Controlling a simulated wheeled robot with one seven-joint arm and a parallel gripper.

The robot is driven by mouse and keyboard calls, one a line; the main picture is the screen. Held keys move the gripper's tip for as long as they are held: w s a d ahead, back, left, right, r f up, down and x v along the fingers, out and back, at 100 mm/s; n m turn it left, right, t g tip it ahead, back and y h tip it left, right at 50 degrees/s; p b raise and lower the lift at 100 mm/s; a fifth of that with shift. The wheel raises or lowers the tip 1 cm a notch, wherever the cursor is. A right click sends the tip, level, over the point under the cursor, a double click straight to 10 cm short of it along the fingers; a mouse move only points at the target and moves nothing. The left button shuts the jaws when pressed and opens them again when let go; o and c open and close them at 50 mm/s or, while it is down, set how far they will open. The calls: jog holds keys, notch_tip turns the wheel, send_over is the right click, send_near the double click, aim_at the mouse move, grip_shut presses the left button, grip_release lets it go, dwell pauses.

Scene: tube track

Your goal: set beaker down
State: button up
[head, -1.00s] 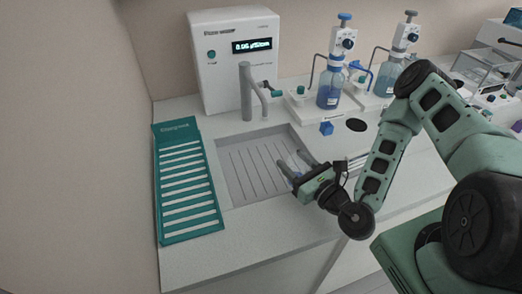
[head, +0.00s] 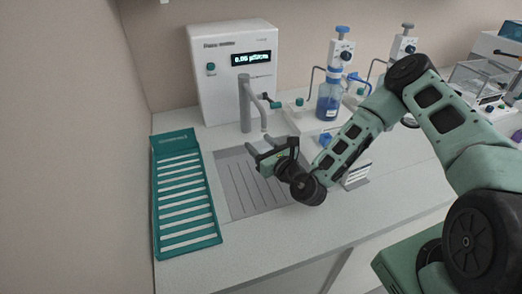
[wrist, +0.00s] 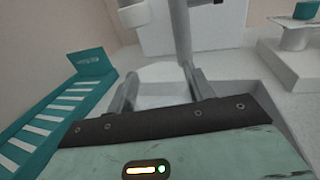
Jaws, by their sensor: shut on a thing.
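The clear beaker (wrist: 162,75) shows faintly as a pale rounded shape between the fingers in the wrist view. My gripper (wrist: 160,88) is shut on it. In the head view my gripper (head: 264,150) is over the back part of the recessed grey sink (head: 236,192), just below and in front of the curved tap (head: 245,105). The beaker is not clearly made out in the head view, where the gripper hides it. I cannot tell whether its base touches the sink floor.
The white water unit (head: 235,65) with a lit display stands behind the tap. A teal slatted rack (head: 185,195) lies left of the sink. Blue dispenser bottles (head: 328,100) stand to the back right. The front counter strip (head: 260,238) is clear.

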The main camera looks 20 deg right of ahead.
jog(key=shift+f, duration=1.35)
jog(key=shift+f, duration=0.3)
jog(key=shift+s+f, duration=0.1)
jog(key=shift+f, duration=0.2)
jog(key=o, duration=1)
jog(key=shift+f, duration=0.15)
jog(key=shift+c, duration=0.2)
